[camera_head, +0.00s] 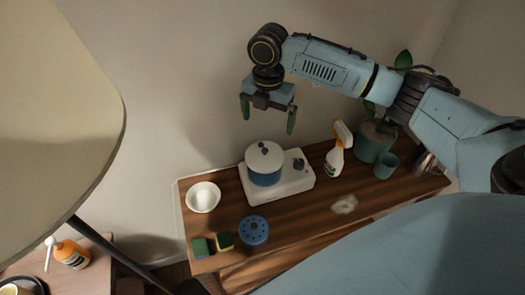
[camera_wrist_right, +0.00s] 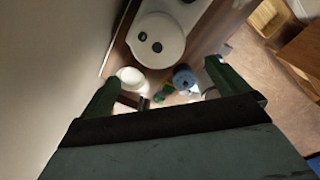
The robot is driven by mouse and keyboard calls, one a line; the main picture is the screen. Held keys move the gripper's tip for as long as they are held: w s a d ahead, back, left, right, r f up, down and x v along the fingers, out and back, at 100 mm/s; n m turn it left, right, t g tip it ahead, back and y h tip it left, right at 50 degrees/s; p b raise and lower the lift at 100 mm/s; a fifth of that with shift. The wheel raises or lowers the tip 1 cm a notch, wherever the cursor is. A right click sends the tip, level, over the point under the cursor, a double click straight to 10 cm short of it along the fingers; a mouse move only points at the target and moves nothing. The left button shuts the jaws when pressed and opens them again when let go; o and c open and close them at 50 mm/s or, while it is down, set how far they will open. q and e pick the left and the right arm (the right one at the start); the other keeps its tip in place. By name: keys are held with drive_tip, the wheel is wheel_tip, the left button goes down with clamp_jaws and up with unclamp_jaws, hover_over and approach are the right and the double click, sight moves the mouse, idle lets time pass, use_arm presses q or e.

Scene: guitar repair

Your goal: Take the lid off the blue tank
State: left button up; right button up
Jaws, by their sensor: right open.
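The blue tank (camera_head: 264,178) stands on a white base unit with a dark knob (camera_head: 293,184) on the wooden table. Its round white lid (camera_head: 262,157) with a dark handle on top sits on it. In the right wrist view the lid (camera_wrist_right: 157,42) shows ahead of the fingers, with two dark spots on it. My right gripper (camera_head: 268,119) points down above the lid, clear of it. Its fingers are apart with nothing between them; they also show in the wrist view (camera_wrist_right: 161,75). My left gripper is not in view.
A white bowl (camera_head: 203,197), sponges (camera_head: 224,240) and a blue holed disc (camera_head: 253,231) lie to the left and front. A spray bottle (camera_head: 336,158), a plant pot (camera_head: 372,143) and a teal cup (camera_head: 386,166) stand to the right. A wall rises behind the table.

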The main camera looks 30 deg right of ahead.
hover_over(265, 151)
drive_tip(key=f, duration=0.5)
drive_tip(key=shift+d, duration=0.35)
drive_tip(key=f, duration=0.6)
drive_tip(key=shift+w+a+f, duration=0.25)
drive_tip(key=shift+s, duration=0.25)
drive_tip(key=c, duration=1.9)
drive_tip(key=shift+f, duration=0.1)
clamp_jaws()
drive_tip(key=shift+a, duration=0.1)
